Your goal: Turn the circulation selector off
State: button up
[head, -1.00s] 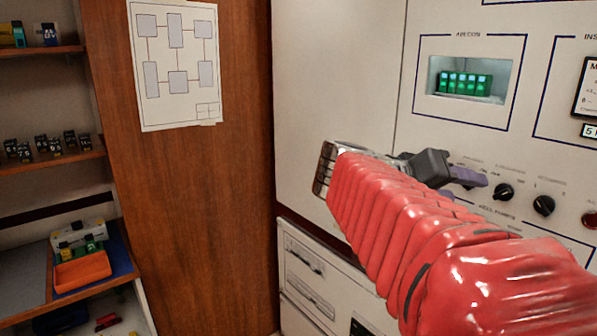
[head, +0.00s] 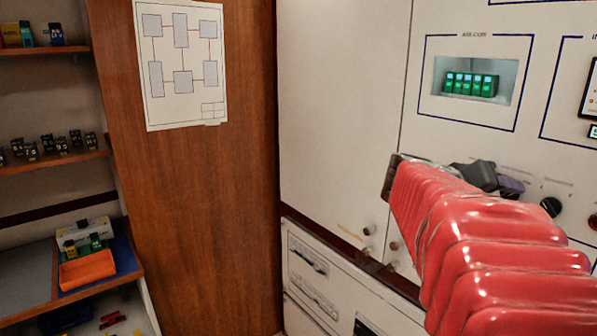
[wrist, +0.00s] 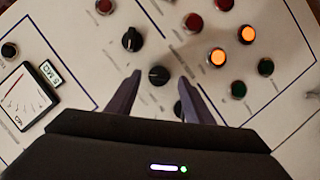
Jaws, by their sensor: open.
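My gripper (head: 490,178) is at the white panel on the right in the head view, mostly hidden behind my red-sleeved arm. In the wrist view my gripper (wrist: 160,80) is open, its two purple-grey fingers apart. A black rotary knob (wrist: 158,76) shows between the fingertips; I cannot tell whether they touch it. A second black knob (wrist: 132,39) is above left, and a third (wrist: 178,108) is partly hidden by the right finger. The labels are too small to read, so I cannot tell which knob is the circulation selector. One black knob (head: 551,207) shows right of my gripper in the head view.
Lit orange lamps (wrist: 217,57), red and green buttons and a meter (wrist: 28,95) surround the knobs. A recessed window (head: 468,84) with green breakers is above my arm. Shelves with breakers and an orange tray (head: 87,269) stand at left.

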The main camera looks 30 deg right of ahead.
jog(key=shift+d+f, duration=0.15)
jog(key=shift+d, duration=0.55)
jog(key=shift+c, duration=0.2)
